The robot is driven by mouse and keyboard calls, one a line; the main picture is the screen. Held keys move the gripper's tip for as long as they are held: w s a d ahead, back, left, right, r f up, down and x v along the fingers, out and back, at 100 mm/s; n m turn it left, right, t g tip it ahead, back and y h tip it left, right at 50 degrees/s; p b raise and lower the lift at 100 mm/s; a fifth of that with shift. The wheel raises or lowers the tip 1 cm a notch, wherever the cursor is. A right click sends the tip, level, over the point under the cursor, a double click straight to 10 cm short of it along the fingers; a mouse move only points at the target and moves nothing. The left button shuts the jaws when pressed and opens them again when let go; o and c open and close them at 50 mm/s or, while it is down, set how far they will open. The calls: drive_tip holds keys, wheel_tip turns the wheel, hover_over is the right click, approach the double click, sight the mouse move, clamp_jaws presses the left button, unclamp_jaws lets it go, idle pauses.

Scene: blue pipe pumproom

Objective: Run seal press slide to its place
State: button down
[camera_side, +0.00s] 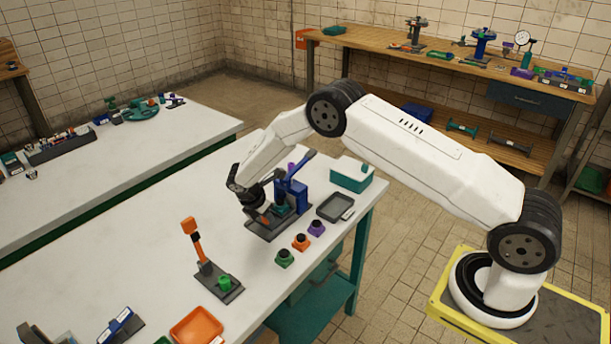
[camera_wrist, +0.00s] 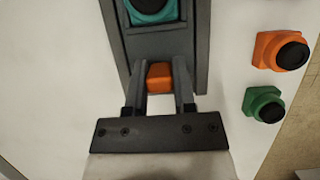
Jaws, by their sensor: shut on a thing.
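The seal press, with a blue frame and lever (camera_side: 294,188), stands on a dark base on the white table. The slide's orange grip (camera_wrist: 160,76) is between my two fingers in the wrist view. My gripper (camera_wrist: 159,84) is shut on it; in the side view my gripper (camera_side: 262,214) is low at the left end of the press base. A teal round seat (camera_wrist: 150,8) in a dark carrier lies ahead of the fingers, cut off by the top edge of the wrist view. The side view shows the seat close to the blue frame; its exact alignment cannot be told.
Green (camera_side: 284,258), orange (camera_side: 301,242) and purple (camera_side: 316,228) buttons stand in front of the press. A grey tray (camera_side: 335,207) and a teal box (camera_side: 351,177) are to its right. A small orange-handled fixture (camera_side: 219,282) stands front left. The table left of the press is clear.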

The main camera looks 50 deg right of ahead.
sight(277, 205)
drive_tip(key=shift+d, duration=0.1)
drive_tip(key=shift+d, duration=2.45)
drive_tip(key=shift+c, duration=2.2)
unclamp_jaws()
drive_tip(key=shift+a+r, duration=0.1)
drive_tip(key=shift+a+r, duration=0.15)
drive_tip(key=shift+r, duration=0.25)
drive_tip(key=v, duration=0.6)
drive_tip(key=shift+a+r, duration=0.2)
drive_tip(key=shift+r, duration=0.15)
